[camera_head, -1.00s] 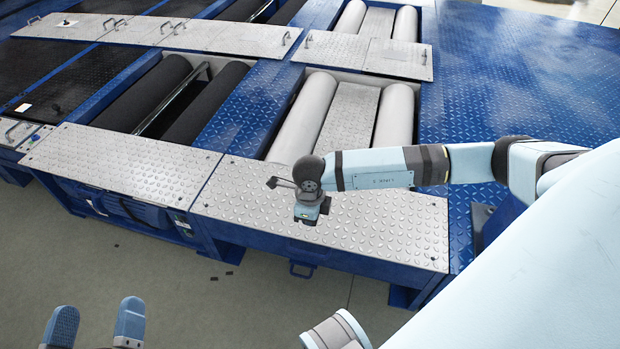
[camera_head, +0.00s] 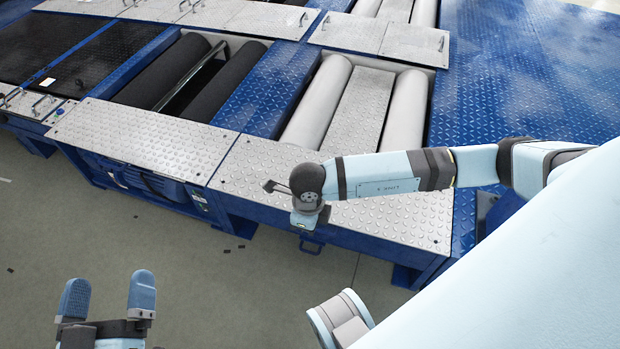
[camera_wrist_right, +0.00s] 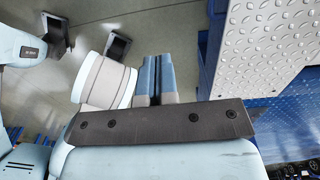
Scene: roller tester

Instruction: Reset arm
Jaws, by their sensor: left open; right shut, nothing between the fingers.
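My left gripper (camera_head: 108,296) shows at the bottom left of the head view. Its two blue fingers stand apart with nothing between them, over the grey floor. My right arm (camera_head: 390,174) comes in from the right, and its dark wrist end (camera_head: 308,182) appears over the front edge of the roller tester (camera_head: 330,212). In the right wrist view my right gripper (camera_wrist_right: 157,80) has its blue fingers together, with nothing between them. Its fingers cannot be made out in the head view.
The blue roller tester has silver tread plates (camera_head: 140,140), black rollers (camera_head: 225,80) and pale rollers (camera_head: 318,105). In the right wrist view a tread plate (camera_wrist_right: 265,40) lies to the right of the fingers. Open floor (camera_head: 210,280) lies in front of the tester.

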